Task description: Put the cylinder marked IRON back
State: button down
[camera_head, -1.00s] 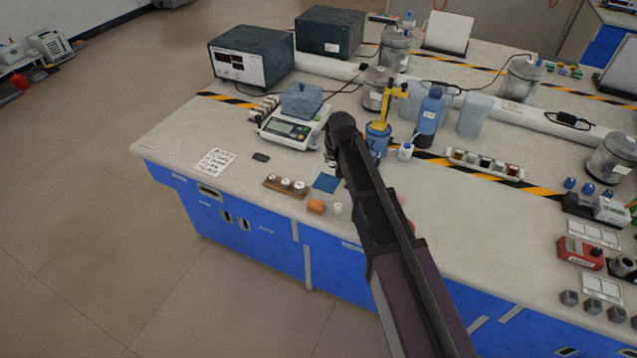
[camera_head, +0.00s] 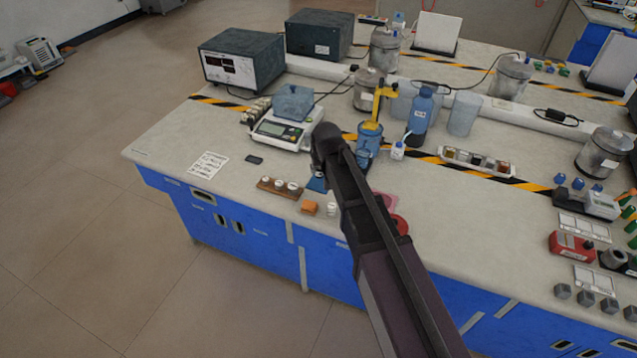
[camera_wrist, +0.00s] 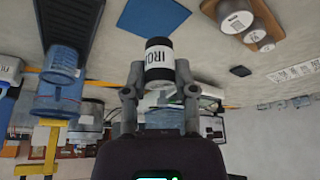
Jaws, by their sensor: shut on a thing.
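My gripper (camera_wrist: 157,76) is shut on the IRON cylinder (camera_wrist: 159,54), a dark cylinder with a white label, in the wrist view. The fingers grip its sides. In the head view my gripper (camera_head: 318,178) is largely hidden by my arm, over the blue square mat (camera_head: 316,185). The mat also shows in the wrist view (camera_wrist: 152,16), apart from the cylinder.
A balance (camera_head: 280,132) stands behind the rack. A blue beaker (camera_head: 369,140) and a bottle (camera_head: 420,115) stand behind my arm. An orange block (camera_head: 309,207) and a small white-topped item (camera_head: 331,209) lie near the front edge. A label sheet (camera_head: 209,165) lies left on clear bench.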

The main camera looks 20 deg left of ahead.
jog(key=shift+n, duration=0.3)
jog(key=s+d, duration=0.2)
jog(key=s, duration=0.1)
jog(key=s+d, duration=0.2)
jog(key=s, duration=0.2)
jog(key=s+d+f+b, duration=0.1)
jog(key=s+d, duration=0.1)
jog(key=s, duration=0.2)
jog(key=shift+s+f, duration=0.1)
jog(key=shift+s, duration=0.05)
jog(key=b, duration=0.1)
send_near(317, 180)
jog(key=shift+x, duration=1)
jog(key=shift+w+a+b, duration=0.25)
jog(key=shift+w+b, duration=0.05)
jog(key=shift+w, duration=0.25)
jog(key=shift+w+a+f, duration=0.1)
jog(key=shift+w+f, duration=0.05)
jog(key=shift+w, duration=0.15)
jog(key=shift+s+f+b, duration=0.15)
jog(key=shift+f+b, duration=1.45)
jog(key=shift+b, duration=0.15)
jog(key=shift+f, duration=0.2)
